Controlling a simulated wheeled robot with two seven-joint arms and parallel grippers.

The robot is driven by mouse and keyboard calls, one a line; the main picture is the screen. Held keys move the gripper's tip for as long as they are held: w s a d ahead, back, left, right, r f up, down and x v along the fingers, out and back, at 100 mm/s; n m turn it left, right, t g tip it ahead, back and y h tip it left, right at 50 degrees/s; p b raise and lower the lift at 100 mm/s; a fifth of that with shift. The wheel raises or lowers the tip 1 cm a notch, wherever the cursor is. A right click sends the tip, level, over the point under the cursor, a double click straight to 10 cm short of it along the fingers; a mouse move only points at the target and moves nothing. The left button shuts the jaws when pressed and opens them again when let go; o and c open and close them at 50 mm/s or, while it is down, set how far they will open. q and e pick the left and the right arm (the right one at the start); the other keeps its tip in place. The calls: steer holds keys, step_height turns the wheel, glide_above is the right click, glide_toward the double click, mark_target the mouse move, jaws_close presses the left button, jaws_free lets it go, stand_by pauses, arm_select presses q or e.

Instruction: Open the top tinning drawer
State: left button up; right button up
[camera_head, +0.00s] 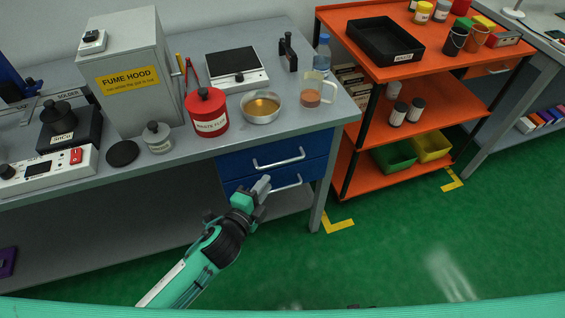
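The top blue drawer (240,165) is under the grey workbench and looks closed, with a pale bar handle (280,161) across its front. A second blue drawer (312,169) with a similar handle (289,185) sits just below it. My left gripper (264,186) is in front of the drawers, below the top handle and close to the lower handle's left end in the picture. It overlaps part of the lower drawer front. I cannot tell whether its fingers are apart or touch the lower handle.
On the bench above stand a gold-filled bowl (261,107), a red waste canister (207,112), a measuring jug (317,90) and a fume hood (130,75). An orange shelf cart (421,67) stands to the right. The green floor (390,250) in front is clear.

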mark_target(282, 162)
arm_select(q)
steer(key=x, duration=1)
steer(key=shift+w+d, duration=0.15)
steer(key=shift+w, duration=0.2)
steer(key=shift+f, duration=0.1)
jaws_close()
